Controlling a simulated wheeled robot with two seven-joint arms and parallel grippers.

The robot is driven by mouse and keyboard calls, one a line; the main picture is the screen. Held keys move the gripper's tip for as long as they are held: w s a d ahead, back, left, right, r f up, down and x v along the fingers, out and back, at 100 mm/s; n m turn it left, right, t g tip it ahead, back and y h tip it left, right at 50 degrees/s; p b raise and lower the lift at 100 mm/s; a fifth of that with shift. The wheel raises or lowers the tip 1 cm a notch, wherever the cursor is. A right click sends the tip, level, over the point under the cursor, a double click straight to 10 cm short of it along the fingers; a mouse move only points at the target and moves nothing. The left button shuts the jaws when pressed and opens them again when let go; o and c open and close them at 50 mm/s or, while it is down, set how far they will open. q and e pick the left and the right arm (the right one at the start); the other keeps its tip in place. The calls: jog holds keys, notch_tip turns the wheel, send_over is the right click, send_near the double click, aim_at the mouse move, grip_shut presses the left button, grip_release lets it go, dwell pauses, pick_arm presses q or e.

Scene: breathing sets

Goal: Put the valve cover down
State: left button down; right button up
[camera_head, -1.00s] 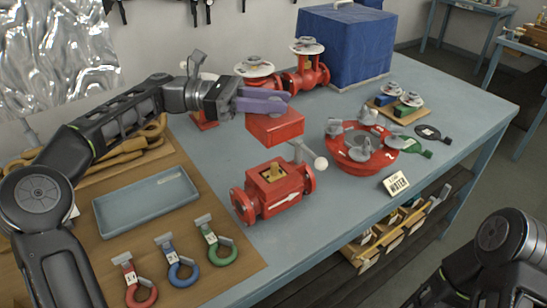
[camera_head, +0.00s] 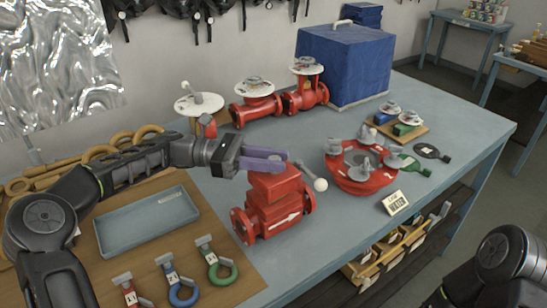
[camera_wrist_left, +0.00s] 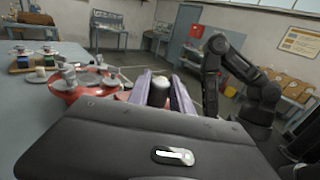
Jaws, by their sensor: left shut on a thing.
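The valve cover (camera_head: 274,183) is a red block over the top of the red valve body (camera_head: 265,222) in the head view. No clear gap shows between them; I cannot tell whether the cover's weight rests there. My left gripper (camera_head: 264,160), with purple fingers, is shut on the upper part of the cover. In the left wrist view the purple fingers (camera_wrist_left: 161,92) flank a grey piece, with some red below. The valve's lever with a white ball end (camera_head: 320,184) stands at its right. The inside of the body is hidden. My right gripper is not visible.
A blue tray (camera_head: 145,220) and several coloured ring tools lie left on the wooden board. A red round flange (camera_head: 345,178) stands right, beside a small sign (camera_head: 395,202). Red valves with white discs (camera_head: 257,107) and a blue box (camera_head: 342,68) are behind. Front table space is clear.

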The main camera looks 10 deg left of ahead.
pick_arm(q)
jog(key=shift+f, duration=0.2)
jog(key=shift+f, duration=0.35)
jog(key=c, duration=1.1)
grip_release()
jog(key=shift+c, duration=0.2)
